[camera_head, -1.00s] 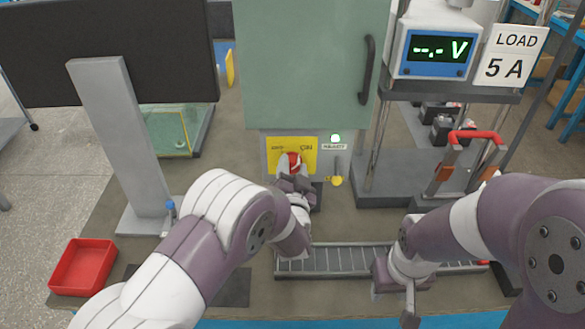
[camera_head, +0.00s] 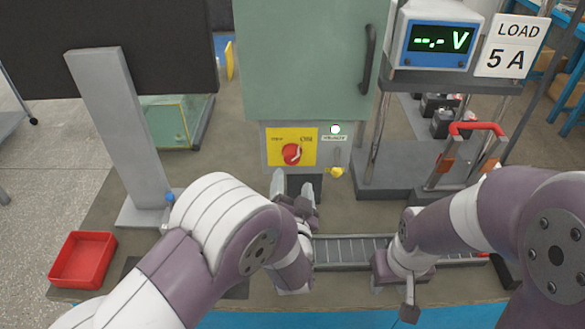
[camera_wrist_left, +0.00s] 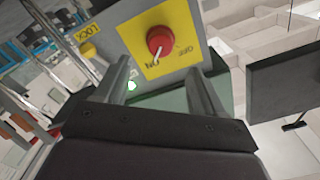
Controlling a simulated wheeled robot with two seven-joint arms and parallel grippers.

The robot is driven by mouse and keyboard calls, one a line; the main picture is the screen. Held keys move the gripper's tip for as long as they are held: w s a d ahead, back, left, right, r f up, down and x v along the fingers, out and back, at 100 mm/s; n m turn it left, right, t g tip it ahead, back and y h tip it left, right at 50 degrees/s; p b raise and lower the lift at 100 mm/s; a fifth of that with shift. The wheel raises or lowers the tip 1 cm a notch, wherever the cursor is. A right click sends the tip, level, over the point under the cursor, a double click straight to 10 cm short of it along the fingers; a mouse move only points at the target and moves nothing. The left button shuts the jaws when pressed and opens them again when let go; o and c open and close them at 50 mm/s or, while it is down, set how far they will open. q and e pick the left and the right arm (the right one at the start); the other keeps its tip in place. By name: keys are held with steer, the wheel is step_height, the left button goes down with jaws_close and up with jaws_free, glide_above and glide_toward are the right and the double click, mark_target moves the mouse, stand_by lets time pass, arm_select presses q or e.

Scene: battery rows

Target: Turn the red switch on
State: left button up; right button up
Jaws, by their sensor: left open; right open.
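The red switch (camera_head: 291,154) is a round knob on a yellow plate (camera_head: 275,157) low on the green cabinet's front. In the left wrist view the red knob (camera_wrist_left: 160,41) shows a white mark pointing towards the ON label. My left gripper (camera_head: 293,189) is open and empty, a little in front of and below the switch, apart from it. In the left wrist view its two fingers (camera_wrist_left: 158,72) stand apart with the knob beyond them. My right gripper (camera_head: 395,290) is low over the front of the table, away from the switch; its fingers are partly hidden.
A pale lit lamp (camera_head: 335,129) and a yellow key-like part (camera_head: 336,172) are right of the switch. A voltmeter (camera_head: 437,40) shows dashes. A roller strip (camera_head: 350,252) lies in front. A red tray (camera_head: 84,260) is at left; a monitor stand (camera_head: 118,140) stands behind it.

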arm_select(q)
steer(key=s, duration=0.4)
steer(key=shift+s, duration=0.1)
